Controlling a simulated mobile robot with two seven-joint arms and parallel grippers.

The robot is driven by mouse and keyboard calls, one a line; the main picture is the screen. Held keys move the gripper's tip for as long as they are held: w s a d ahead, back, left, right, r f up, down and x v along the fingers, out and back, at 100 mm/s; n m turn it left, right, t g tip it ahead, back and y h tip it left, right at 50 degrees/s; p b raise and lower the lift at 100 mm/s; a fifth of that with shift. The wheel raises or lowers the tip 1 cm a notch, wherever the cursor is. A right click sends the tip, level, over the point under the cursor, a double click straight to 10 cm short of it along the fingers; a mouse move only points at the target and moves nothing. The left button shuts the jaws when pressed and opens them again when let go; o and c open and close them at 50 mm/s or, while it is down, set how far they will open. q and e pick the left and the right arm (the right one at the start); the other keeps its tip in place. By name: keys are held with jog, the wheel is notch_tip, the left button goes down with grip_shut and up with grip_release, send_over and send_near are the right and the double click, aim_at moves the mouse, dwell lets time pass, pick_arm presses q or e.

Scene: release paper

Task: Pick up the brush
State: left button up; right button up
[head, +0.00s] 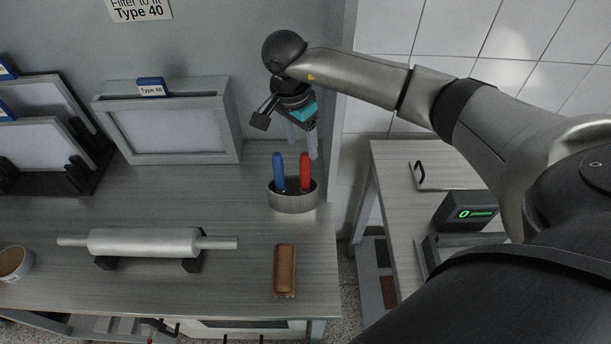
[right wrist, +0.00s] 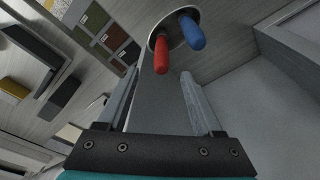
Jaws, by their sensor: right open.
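A brown wooden brush (head: 285,268) lies on the bench near its front right edge in the head view, its pale bristles just showing at the lower end. I cannot make it out surely in the right wrist view. My right gripper (head: 302,150) is open and empty, its fingers pointing down above a metal cup, behind and above the brush. In the right wrist view my right gripper (right wrist: 158,108) has its two fingers spread wide, with nothing between them. My left gripper is not in view.
The metal cup (head: 293,203) holds a blue-handled tool (head: 278,172) and a red-handled tool (head: 305,172). A grey roller (head: 145,242) rests on dark supports to the left. A framed filter box (head: 168,125) stands at the back. The bench around the brush is clear.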

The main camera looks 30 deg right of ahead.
aim_at(304, 155)
jog(key=shift+w+d+f, duration=0.1)
jog(key=shift+d+f, duration=0.1)
jog(key=shift+f, duration=0.85)
jog(key=shift+d+f, duration=0.1)
jog(key=shift+f, duration=0.35)
jog(key=f, duration=0.2)
jog(key=f+p, duration=0.1)
jog(key=shift+w+d+f, duration=0.15)
jog(key=shift+d, duration=0.15)
jog(key=shift+d+f, duration=0.1)
jog(key=shift+f, duration=0.55)
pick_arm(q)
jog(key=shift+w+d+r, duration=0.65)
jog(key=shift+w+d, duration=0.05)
pick_arm(e)
jog(key=shift+c, duration=0.2)
jog(key=shift+c, duration=1.4)
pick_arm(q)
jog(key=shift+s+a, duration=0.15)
pick_arm(e)
grip_shut()
